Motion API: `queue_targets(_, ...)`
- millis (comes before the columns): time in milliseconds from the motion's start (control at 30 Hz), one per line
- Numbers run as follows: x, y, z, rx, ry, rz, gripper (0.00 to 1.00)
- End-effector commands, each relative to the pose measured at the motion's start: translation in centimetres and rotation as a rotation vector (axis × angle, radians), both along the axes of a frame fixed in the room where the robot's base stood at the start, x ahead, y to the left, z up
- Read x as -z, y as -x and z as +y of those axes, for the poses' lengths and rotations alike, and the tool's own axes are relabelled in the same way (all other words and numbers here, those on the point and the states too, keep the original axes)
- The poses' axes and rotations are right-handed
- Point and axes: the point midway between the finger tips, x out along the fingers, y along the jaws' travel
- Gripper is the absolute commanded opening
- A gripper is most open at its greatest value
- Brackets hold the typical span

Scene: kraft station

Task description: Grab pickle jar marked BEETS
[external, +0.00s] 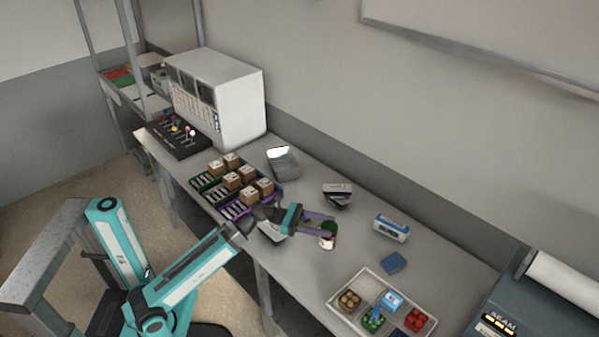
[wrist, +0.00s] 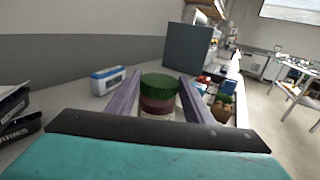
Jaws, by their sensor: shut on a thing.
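A small jar (external: 327,242) with a green lid and dark red contents stands at the front part of the bench, and it also shows in the wrist view (wrist: 158,95). My gripper (external: 329,229) has its two purple fingers around the jar, and in the wrist view one finger is on each side of it (wrist: 160,90). The gripper is shut on the jar, which looks upright.
A sectioned tray (external: 338,304) with small items is to the right. A blue-white device (external: 391,228) and a blue block (external: 393,262) lie behind it. Crates with brown boxes (external: 232,181) stand left of my gripper. A black-and-white item (external: 337,194) lies farther back.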

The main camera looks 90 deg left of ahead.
Motion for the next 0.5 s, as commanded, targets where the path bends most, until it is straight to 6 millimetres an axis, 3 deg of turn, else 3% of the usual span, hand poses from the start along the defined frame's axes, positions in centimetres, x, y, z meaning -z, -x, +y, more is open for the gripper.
queue_targets(267, 0.2, 0.5, -0.2, -0.005, 0.001, -0.002, 0.09)
queue_targets(500, -0.3, 2.3, -0.9, -0.005, 0.002, 0.0, 0.09)
